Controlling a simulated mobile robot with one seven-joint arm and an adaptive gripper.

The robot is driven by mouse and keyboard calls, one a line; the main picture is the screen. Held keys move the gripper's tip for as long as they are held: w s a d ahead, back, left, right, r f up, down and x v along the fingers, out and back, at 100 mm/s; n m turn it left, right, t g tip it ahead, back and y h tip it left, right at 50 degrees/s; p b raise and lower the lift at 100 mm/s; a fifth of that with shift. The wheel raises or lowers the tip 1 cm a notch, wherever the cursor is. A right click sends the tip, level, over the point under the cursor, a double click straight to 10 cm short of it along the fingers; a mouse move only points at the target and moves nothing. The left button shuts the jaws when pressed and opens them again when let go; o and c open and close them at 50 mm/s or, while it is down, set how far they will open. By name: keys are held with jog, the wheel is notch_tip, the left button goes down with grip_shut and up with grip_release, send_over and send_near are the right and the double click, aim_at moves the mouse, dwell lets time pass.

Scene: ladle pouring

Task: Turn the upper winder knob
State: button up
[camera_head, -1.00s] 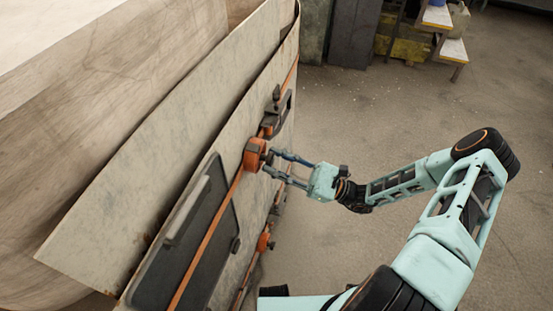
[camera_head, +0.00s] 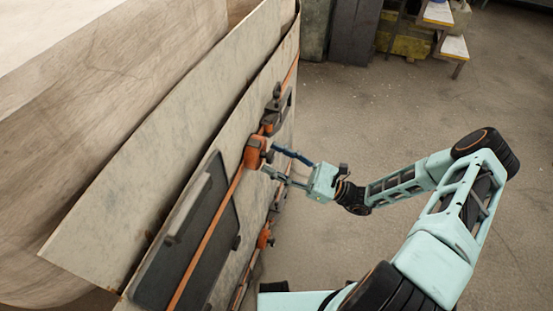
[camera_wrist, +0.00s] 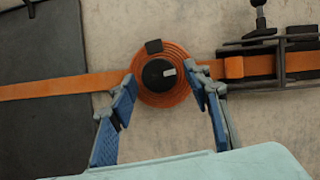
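The upper winder (camera_head: 255,152) is an orange round spool on an orange strap across the upright pale panel. In the wrist view its black knob (camera_wrist: 158,74) sits at the centre, with a small light mark on its face and a dark tab above it. My gripper (camera_wrist: 164,82) is open, its blue-padded fingers on the left and right sides of the spool. The fingertips overlap the spool's edges in the picture; whether they touch it I cannot tell. In the head view my gripper (camera_head: 268,158) reaches the winder from the right.
A lower orange winder (camera_head: 263,239) is on the same panel below. A dark plate (camera_head: 188,245) lies under the strap on the left, and a dark buckle (camera_wrist: 275,56) is to the right of the spool. The floor right of the panel is open.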

jog(key=v, duration=1.2)
dwell(0.5)
